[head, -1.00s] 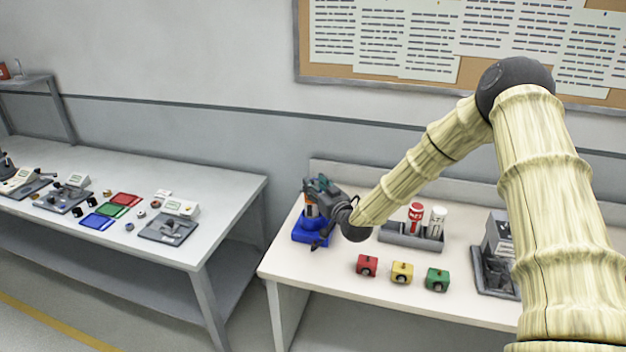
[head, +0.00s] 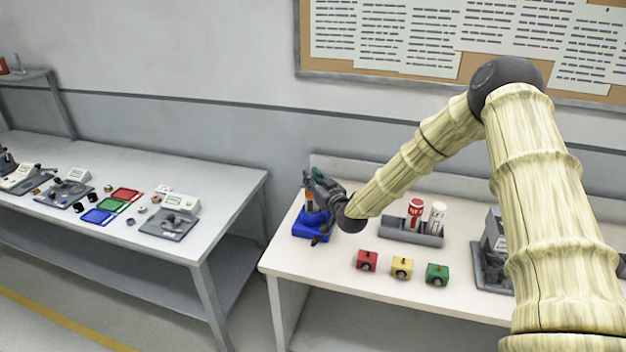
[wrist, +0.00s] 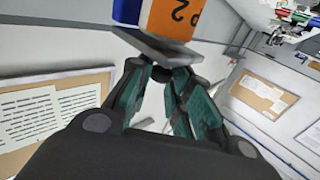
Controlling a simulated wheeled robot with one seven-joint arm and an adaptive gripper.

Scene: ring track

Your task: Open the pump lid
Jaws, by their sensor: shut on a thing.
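A blue and orange unit, which I take to be the pump, stands at the left end of the near table. Its blue base (head: 312,226) is clear in the head view, and its orange part (head: 309,197) shows partly behind my gripper. My gripper (head: 310,178) is at the top of this unit. In the wrist view my gripper (wrist: 168,72) is shut at the edge of a grey plate (wrist: 158,45). An orange block (wrist: 172,18) marked 2 and a blue part (wrist: 128,11) adjoin the plate. I cannot tell for sure whether the plate is the lid.
Red (head: 366,261), yellow (head: 402,268) and green (head: 437,275) blocks sit in front. A grey tray (head: 408,236) holds a red and a white bottle. A grey machine (head: 490,262) stands to the right. A second table (head: 140,172) is at left, across a gap.

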